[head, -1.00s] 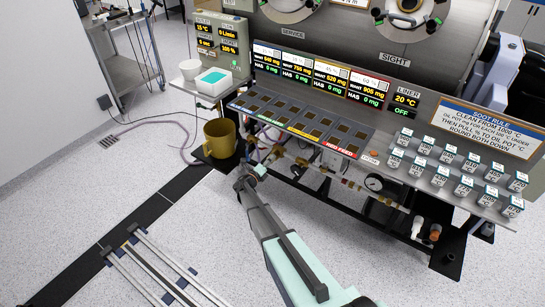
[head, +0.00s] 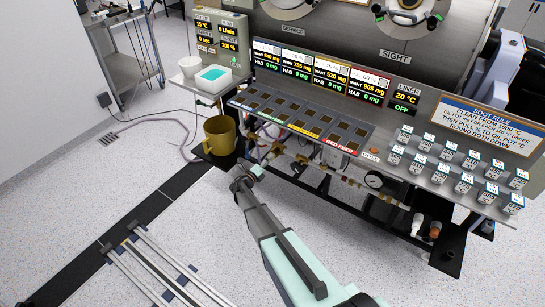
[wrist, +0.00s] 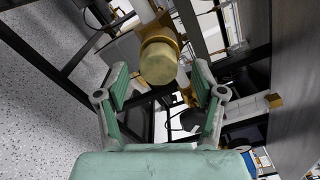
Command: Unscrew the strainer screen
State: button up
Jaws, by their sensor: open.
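In the wrist view a round brass cap (wrist: 158,64) faces my gripper, at the end of a brass fitting on a pale pipe. It appears to be the strainer's screen cap; the screen itself is hidden. My gripper (wrist: 160,82) is open, with one green-padded finger to the left of the cap and one to the right. The cap lies just beyond or between the fingertips, and I see no contact. In the head view my gripper (head: 249,178) is low at the front of the bench, beside the pipework, and the cap cannot be made out there.
Brass pipework and a pressure gauge (head: 374,181) run under the panel of the bench. A yellow-brown mug (head: 219,137) stands left of my gripper. Dark frame bars (wrist: 52,62) cross near the fitting. The floor in front is open, apart from a rail (head: 150,262).

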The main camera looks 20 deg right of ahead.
jog(key=shift+m+b, duration=6)
jog(key=shift+b, duration=2.6)
jog(key=m+b, duration=1.2)
jog(key=b, duration=0.6)
